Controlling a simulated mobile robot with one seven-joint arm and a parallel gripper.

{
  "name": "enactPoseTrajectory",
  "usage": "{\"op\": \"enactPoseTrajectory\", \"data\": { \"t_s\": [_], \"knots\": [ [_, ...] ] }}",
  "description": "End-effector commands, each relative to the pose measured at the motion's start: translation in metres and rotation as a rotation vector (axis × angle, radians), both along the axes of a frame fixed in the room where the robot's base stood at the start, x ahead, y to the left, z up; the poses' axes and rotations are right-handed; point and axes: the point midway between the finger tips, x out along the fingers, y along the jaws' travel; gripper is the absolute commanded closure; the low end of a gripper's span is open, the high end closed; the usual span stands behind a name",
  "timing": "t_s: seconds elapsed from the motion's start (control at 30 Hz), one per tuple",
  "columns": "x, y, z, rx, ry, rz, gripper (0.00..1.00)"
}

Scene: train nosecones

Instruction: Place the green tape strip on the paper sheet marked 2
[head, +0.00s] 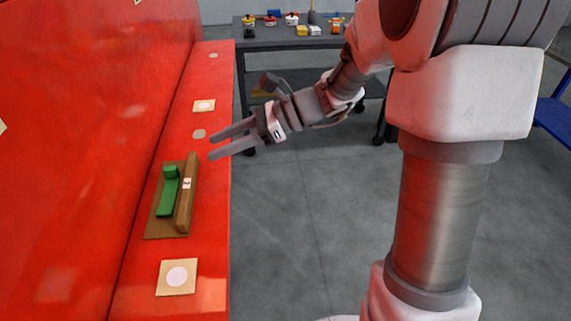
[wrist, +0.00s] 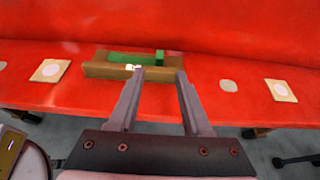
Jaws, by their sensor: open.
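The green tape strip (head: 168,192) lies in a brown holder (head: 184,205) on the red ledge, in the left of the head view. One end of the strip is a raised block. The strip also shows in the wrist view (wrist: 130,57), partly behind the holder's front wall. Two tan paper sheets with pale round marks lie on the ledge, one nearer (head: 177,277) and one farther (head: 204,106). No number is legible on either. My gripper (head: 211,147) is open and empty, above the ledge's edge and apart from the strip and holder.
A red wall (head: 80,130) rises behind the ledge (head: 212,225). Pale round spots (head: 199,134) lie on the ledge. A dark workbench (head: 290,42) with small coloured items stands at the back. The grey floor (head: 310,230) beside the ledge is clear.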

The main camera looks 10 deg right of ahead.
Motion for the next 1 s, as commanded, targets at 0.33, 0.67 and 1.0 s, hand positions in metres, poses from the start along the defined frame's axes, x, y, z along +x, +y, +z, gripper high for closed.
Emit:
{"op": "enactPoseTrajectory", "data": {
  "t_s": [0.33,0.67,1.0],
  "knots": [
    [-0.072,-0.017,0.012,-0.326,-0.349,0.273,0.51],
    [-0.146,-0.078,0.016,-0.811,-0.841,0.712,0.51],
    [-0.18,-0.146,0.032,-1.252,-1.185,1.122,0.51]
  ]
}}
